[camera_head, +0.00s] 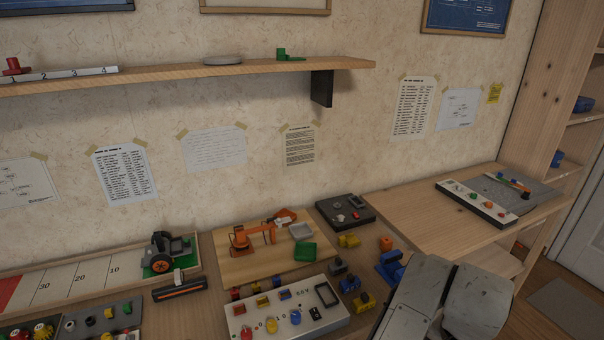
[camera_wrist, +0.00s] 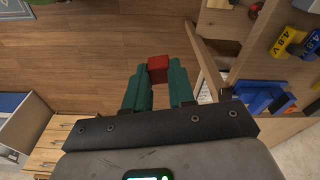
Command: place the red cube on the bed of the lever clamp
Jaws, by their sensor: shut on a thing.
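In the wrist view, my gripper (camera_wrist: 158,76) has its two green fingers closed on the red cube (camera_wrist: 158,68). The cube sticks out at the fingertips, and open wooden floor shows behind it. I cannot tell for sure which thing is the lever clamp. A blue device (camera_head: 390,270) with an orange part stands at the bench's right front edge, beside my grey arm. It also shows to the right of my gripper in the wrist view (camera_wrist: 258,96), apart from the cube. My gripper and the cube are not visible in the head view.
An orange jointed device (camera_head: 250,238) stands on a wooden board left of the blue device. A white panel (camera_head: 255,318) with coloured parts and several yellow blocks (camera_head: 364,300) crowd the front. The wooden side bench (camera_head: 425,220) has clear room; a grey plate (camera_head: 512,190) lies at its far end.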

